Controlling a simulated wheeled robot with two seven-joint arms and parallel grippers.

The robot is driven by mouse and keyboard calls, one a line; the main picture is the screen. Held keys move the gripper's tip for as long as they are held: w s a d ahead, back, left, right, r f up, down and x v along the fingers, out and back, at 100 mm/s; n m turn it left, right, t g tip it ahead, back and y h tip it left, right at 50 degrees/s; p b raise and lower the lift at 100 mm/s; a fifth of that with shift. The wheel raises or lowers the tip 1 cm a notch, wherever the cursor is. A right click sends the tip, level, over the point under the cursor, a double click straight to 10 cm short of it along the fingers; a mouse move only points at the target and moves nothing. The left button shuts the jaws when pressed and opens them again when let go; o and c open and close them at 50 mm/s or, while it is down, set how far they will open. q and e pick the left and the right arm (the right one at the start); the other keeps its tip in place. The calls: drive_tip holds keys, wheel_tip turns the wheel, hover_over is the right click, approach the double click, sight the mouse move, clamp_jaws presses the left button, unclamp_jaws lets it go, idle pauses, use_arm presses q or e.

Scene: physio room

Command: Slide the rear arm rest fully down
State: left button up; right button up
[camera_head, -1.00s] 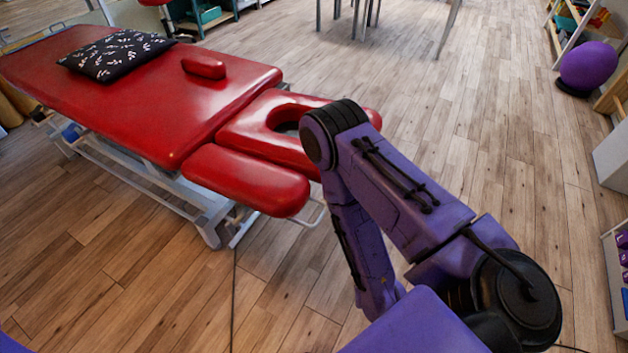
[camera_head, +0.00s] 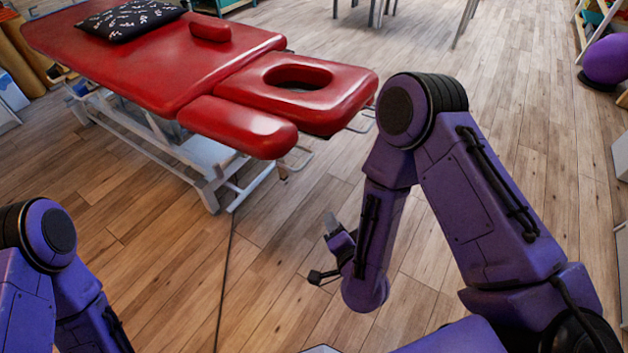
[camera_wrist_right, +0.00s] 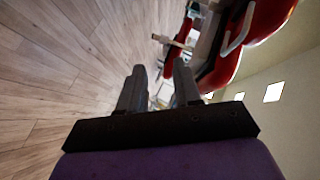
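A red treatment table (camera_head: 150,62) stands at the upper left. One red arm rest pad (camera_head: 238,125) is on its near side, beside the headrest (camera_head: 340,92) with its oval face hole. Another red pad (camera_head: 210,28) shows at the table's far side, seeming to stand above the top. I cannot tell which the task calls rear. My right gripper (camera_head: 328,248) is apart from the table, in front of the near pad. In the right wrist view its fingers (camera_wrist_right: 160,72) are spread with nothing between them; red table parts show beyond. My left gripper is out of view.
A black patterned pillow (camera_head: 130,20) lies on the table. The white metal frame (camera_head: 190,155) and wire handles are under the headrest end. A purple ball (camera_head: 606,60) is at the far right. Open wooden floor lies between me and the table.

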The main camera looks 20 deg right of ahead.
drive_tip(key=w+a+r+m+t+b, duration=0.2)
drive_tip(key=w+a+m+t, duration=0.1)
drive_tip(key=w, duration=0.1)
drive_tip(key=m+t+h, duration=0.1)
drive_tip(key=m+t, duration=0.1)
drive_tip(key=m, duration=0.2)
approach(305, 163)
drive_tip(key=w, duration=0.6)
drive_tip(key=w+d, duration=0.1)
drive_tip(key=w, duration=0.3)
drive_tip(key=shift+d+r+p, duration=0.1)
drive_tip(key=shift+r+p, duration=0.05)
drive_tip(key=shift+p, duration=0.2)
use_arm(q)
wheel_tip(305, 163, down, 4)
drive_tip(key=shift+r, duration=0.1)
use_arm(e)
clamp_jaws()
